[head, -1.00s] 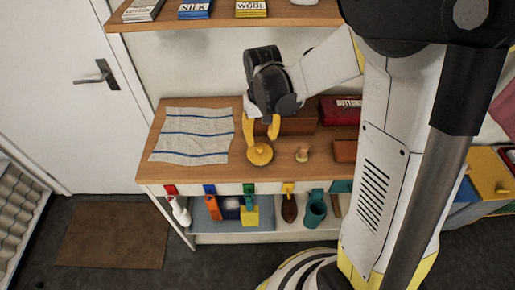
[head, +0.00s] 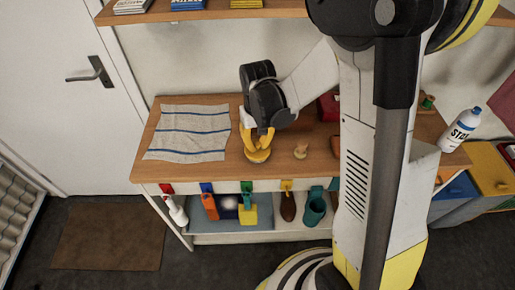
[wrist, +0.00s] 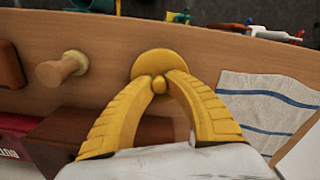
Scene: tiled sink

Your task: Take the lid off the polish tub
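The polish tub (head: 259,157) is a low, round yellow thing on the wooden top, right of the striped cloth. Its round yellow top with a small ball knob shows in the wrist view (wrist: 157,62). I cannot make out the seam between lid and tub. My gripper (head: 257,147) points down over it. In the wrist view my two yellow fingers (wrist: 160,82) arch in to the knob, one tip on each side, and look shut on it. The top appears level and low on the wood. The tub's side is mostly hidden.
A wooden peg-like piece (head: 300,151) stands close right of the tub. A brown box (wrist: 95,137) and a red box (wrist: 18,140) lie behind. The striped cloth (head: 190,135) lies left. A shelf (head: 210,14) hangs above. A white bottle (head: 459,131) stands far right.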

